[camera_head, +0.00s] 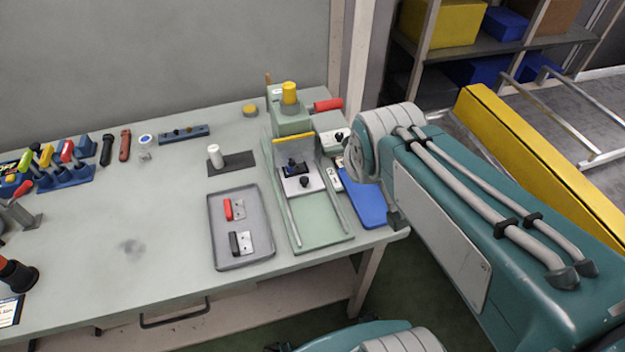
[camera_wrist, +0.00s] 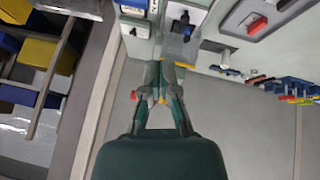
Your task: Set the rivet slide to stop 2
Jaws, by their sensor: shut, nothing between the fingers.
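The rivet slide appears to be the grey plate with a black knob (camera_head: 303,181) on the pale green fixture (camera_head: 322,236). The plate sits about midway along the rails, below a yellow bar (camera_head: 293,139). A label with a "2" (camera_head: 333,174) is at the fixture's right side; which stop the plate is at I cannot tell. In the wrist view the knob and plate (camera_wrist: 183,28) show at the top, beyond the fingers. My gripper (camera_wrist: 162,72) is shut and empty, apart from the plate. In the head view my gripper is hidden behind my arm.
A grey tray (camera_head: 214,243) with red- and black-handled parts lies left of the fixture. A blue panel (camera_head: 367,205) lies at its right. A yellow cylinder (camera_head: 289,93) and red handle (camera_head: 328,104) stand at its back. The table's middle left is clear.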

